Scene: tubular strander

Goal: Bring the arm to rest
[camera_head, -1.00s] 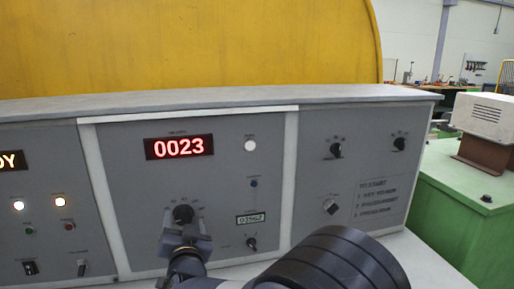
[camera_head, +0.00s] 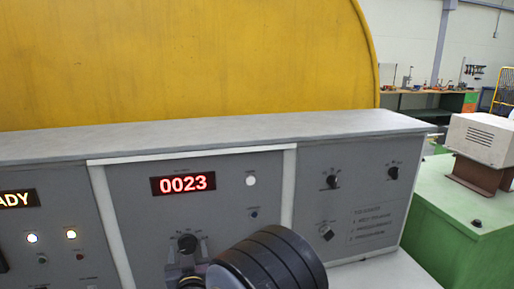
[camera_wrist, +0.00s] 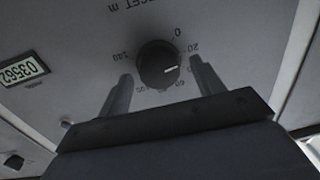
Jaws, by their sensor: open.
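My gripper (camera_wrist: 160,72) is open, with one finger on each side of a black dial knob (camera_wrist: 158,65) in the wrist view. Nothing is held; the fingertips look apart from the knob, but their depth to the panel is hard to tell. The knob has a white pointer mark and a number scale around it. In the head view the same knob (camera_head: 187,243) sits low on the middle panel. My gripper (camera_head: 188,256) is just below it there, partly hidden by my dark arm link.
The grey console (camera_head: 140,205) carries a red display reading 0023 (camera_head: 183,184), lamps and more knobs (camera_head: 332,181). Its ledge (camera_head: 250,135) juts out above. A yellow drum cover (camera_head: 180,60) stands behind. A green machine base (camera_head: 455,205) stands at right.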

